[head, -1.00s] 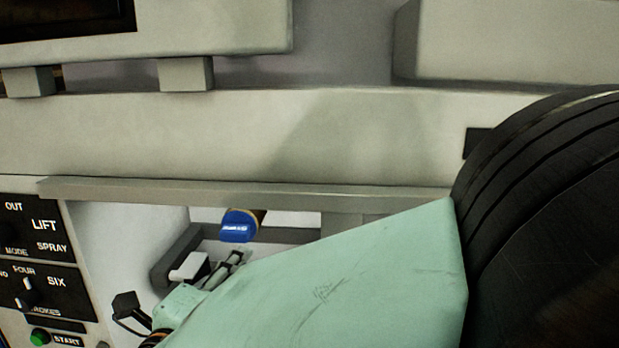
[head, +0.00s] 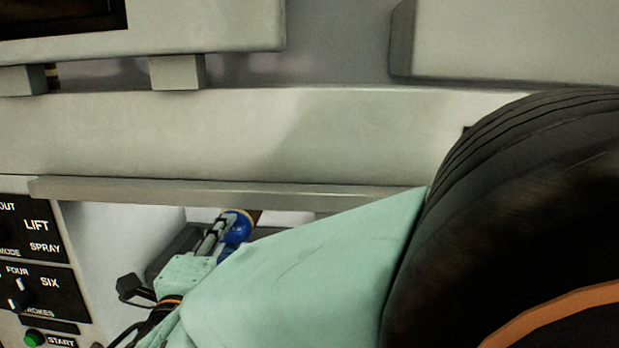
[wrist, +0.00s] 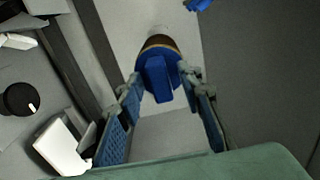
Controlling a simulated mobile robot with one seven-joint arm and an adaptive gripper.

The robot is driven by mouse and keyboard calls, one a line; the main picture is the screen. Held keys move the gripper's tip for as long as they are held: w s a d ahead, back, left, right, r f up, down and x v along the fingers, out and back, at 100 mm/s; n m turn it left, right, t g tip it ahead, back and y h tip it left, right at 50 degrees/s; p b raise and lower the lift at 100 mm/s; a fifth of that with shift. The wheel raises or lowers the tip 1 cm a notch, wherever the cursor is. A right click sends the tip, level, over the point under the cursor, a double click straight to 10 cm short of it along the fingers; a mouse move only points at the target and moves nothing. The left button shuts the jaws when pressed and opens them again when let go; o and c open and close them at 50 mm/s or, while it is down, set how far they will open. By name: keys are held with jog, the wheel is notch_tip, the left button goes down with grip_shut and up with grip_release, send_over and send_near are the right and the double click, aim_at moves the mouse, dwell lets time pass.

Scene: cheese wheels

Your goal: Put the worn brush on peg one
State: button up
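A blue-ended round piece with a brown band (wrist: 158,76), which looks like a brush, is in the upper middle of the wrist view. A raised blue grip faces me. In the head view its blue end (head: 238,229) shows under the grey ledge, partly hidden by my gripper (head: 213,237). My gripper (wrist: 160,84) is open, with one fingertip on each side of the blue end. I cannot tell whether the fingers touch it. How worn it is cannot be told. No peg can be made out clearly.
A control panel (head: 40,265) with knobs and a green button stands at the left in the head view. A long grey ledge (head: 130,190) runs above my gripper. The wrist view shows a white block (wrist: 62,145) at lower left and another blue piece (wrist: 198,4) at the top edge.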

jog(key=shift+w+p, duration=0.1)
jog(key=shift+p, duration=0.25)
dwell(0.4)
jog(key=shift+c, duration=0.6)
grip_shut()
